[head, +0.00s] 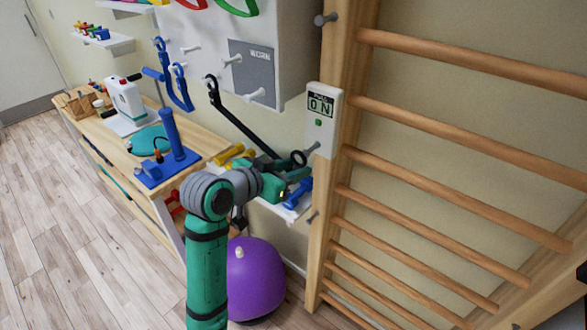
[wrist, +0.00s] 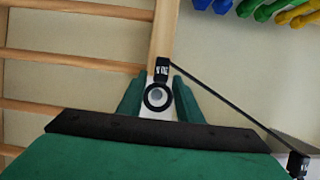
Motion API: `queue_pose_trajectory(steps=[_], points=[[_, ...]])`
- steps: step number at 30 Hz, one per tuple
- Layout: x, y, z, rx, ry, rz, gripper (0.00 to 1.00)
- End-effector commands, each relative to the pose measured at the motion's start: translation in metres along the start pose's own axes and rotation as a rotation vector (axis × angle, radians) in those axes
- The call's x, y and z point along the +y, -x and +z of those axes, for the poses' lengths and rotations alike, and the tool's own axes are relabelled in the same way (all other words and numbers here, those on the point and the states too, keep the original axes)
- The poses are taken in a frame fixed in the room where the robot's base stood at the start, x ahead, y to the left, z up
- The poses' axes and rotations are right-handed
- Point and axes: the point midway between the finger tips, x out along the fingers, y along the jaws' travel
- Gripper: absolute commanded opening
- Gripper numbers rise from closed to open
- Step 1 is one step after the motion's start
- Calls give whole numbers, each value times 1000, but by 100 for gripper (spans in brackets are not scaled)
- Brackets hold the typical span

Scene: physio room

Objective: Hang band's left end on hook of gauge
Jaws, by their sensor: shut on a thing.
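The band (head: 240,122) is a thin black strap with a ring at each end. One end hangs on a peg at the upper left; the other, with its ring (head: 298,158), is at my gripper (head: 286,177). In the wrist view, my gripper (wrist: 157,80) has its fingers on both sides of this black ring (wrist: 157,97) and its tab (wrist: 162,70). The white gauge (head: 320,115) reads 0 N on the wooden post. Its grey hook (head: 312,149) is just right of the ring. A pale round end shows inside the ring; I cannot tell whether the hook passes through.
Wall bars (head: 450,120) stand at the right. Dumbbells (head: 298,192) lie on a shelf near my gripper. A purple ball (head: 258,280) is below, and a wooden bench (head: 190,130) stands at the left.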

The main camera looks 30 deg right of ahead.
Motion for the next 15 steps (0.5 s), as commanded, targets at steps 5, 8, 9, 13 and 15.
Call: queue_pose_trajectory(steps=[5, 8, 9, 13, 15], points=[[0, -1, -1, 0, 0, 0, 0], [0, -3, -2, 0, -1, 0, 0], [0, -4, -2, 0, -1, 0, 0], [0, -7, -4, 0, -1, 0, 0], [0, -9, -4, 0, -1, 0, 0]])
